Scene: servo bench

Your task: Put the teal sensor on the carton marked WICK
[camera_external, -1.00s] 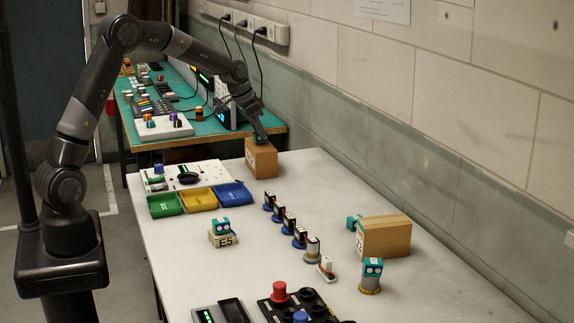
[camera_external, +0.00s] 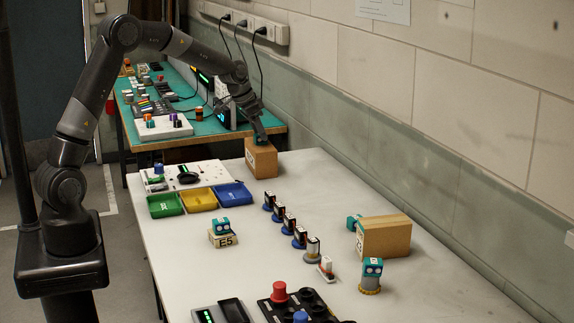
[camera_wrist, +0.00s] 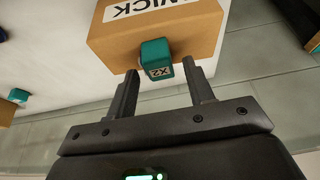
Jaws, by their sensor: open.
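The carton marked WICK (camera_wrist: 100,42) stands at the far end of the white table; it also shows in the external view (camera_external: 263,162). A teal sensor labelled X2 (camera_wrist: 156,58) rests on the carton's brown top, near one edge, in the wrist view. My gripper (camera_wrist: 163,72) is open, with its two fingertips apart at either side of the sensor's near end and a gap showing on both sides. In the external view my gripper (camera_external: 259,138) is over the carton and mostly hides the sensor.
Another brown carton (camera_external: 388,238) has a teal block (camera_external: 353,222) beside it. More teal blocks sit on an E5 block (camera_external: 222,240) and on a yellowish base (camera_external: 369,290). A row of small dark parts (camera_external: 284,221) crosses the table. The wall (camera_external: 400,140) runs close behind the carton.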

